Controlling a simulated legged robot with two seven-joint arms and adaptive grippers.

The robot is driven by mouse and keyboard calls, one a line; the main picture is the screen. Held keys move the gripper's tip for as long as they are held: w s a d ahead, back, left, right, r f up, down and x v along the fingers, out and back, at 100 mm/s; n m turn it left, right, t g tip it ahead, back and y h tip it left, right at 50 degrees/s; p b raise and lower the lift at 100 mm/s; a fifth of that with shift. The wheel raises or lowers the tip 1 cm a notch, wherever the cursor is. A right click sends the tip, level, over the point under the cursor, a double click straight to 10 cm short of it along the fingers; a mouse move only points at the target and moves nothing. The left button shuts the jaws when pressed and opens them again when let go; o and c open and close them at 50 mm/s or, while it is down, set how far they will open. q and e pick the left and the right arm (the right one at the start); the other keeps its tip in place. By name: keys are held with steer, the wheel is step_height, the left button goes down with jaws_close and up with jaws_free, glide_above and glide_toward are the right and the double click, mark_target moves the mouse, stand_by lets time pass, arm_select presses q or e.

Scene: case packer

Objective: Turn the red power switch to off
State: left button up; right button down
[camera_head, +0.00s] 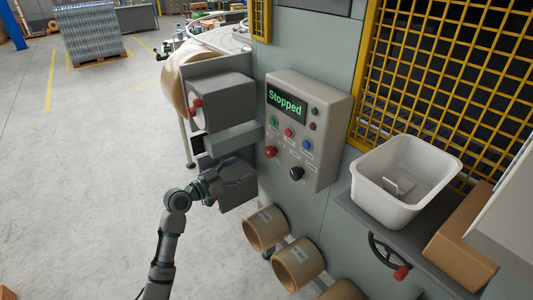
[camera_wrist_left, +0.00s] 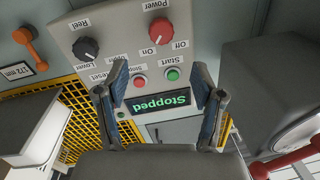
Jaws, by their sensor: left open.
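The red power switch (camera_head: 271,151) is a round knob at the lower left of the grey control panel (camera_head: 318,163) in the head view. In the upside-down wrist view the red knob (camera_wrist_left: 159,31) sits between the words Power, Off and On; I cannot tell which way it points. My left gripper (camera_head: 211,181) is left of the panel in the head view. In the wrist view its two fingers (camera_wrist_left: 160,86) are spread apart with nothing between them, facing the panel. They stand short of the knob, apart from it. My right gripper is in neither view.
The green display (camera_head: 286,102) reads Stopped. A black knob (camera_head: 296,173) labelled Reel sits beside the red one, with small buttons above. A grey machine block (camera_head: 222,100) juts out left of the panel. A white bin (camera_head: 378,200) stands right. Open floor lies left.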

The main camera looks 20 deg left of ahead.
mark_target(267, 154)
arm_select(q)
steer(key=x, duration=1)
steer(key=shift+w+p, duration=0.3)
steer(key=shift+w, duration=0.1)
steer(key=shift+w+d+f, duration=0.15)
steer(key=shift+w+d, duration=0.2)
steer(key=shift+w, duration=0.25)
steer(key=shift+d, duration=0.1)
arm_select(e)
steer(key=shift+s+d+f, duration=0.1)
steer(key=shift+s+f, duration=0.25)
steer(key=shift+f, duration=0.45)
arm_select(q)
steer(key=shift+d, duration=0.1)
steer(key=shift+c, duration=1.2)
steer(key=c, duration=0.9)
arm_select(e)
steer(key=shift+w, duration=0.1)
